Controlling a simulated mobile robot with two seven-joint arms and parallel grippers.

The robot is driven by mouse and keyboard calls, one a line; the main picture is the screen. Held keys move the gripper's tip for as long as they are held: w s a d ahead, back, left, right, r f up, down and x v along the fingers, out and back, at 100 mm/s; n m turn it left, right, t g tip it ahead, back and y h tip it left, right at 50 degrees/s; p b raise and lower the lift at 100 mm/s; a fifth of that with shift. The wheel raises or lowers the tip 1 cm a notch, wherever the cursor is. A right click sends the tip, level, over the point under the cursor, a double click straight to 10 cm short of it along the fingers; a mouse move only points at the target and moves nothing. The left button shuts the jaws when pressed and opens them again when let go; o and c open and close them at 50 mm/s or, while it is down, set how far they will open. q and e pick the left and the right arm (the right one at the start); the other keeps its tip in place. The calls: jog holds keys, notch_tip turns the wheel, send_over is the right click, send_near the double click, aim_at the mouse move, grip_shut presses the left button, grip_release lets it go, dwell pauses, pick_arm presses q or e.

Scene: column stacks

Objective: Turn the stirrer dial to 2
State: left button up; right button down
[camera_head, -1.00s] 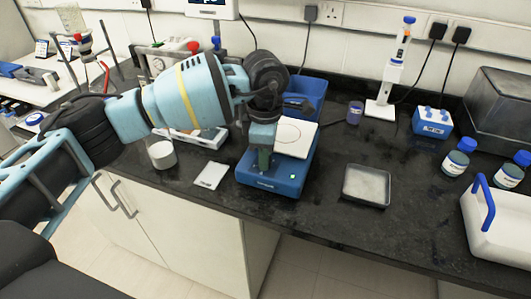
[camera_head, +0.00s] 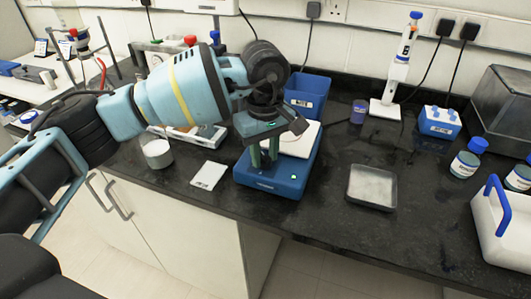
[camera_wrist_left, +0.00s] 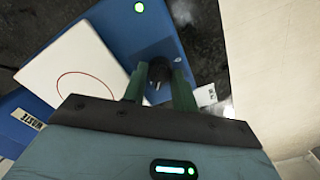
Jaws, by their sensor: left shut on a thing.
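The stirrer has a blue body (camera_head: 283,183) and a white square top plate (camera_head: 305,138) with a thin red circle. It stands near the bench's front edge, with a lit green light on its front. My left gripper (camera_head: 264,160) points down at the stirrer's front left. In the left wrist view, the gripper (camera_wrist_left: 159,75) is shut on the black stirrer dial (camera_wrist_left: 158,72), one green finger on each side. A small pale mark shows on the dial; its number cannot be read. In the head view the dial is hidden by the fingers. My right gripper is not in view.
A grey tray (camera_head: 371,187) lies to the right. Bare bench lies between tray and stirrer.

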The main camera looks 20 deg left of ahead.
aim_at(265, 155)
pick_arm(q)
jog(key=shift+m, duration=1)
jog(key=o, duration=1)
jog(key=shift+r, duration=0.1)
notch_tip(265, 155, up, 8)
jog(key=shift+f+b, duration=0.15)
jog(key=shift+b, duration=0.25)
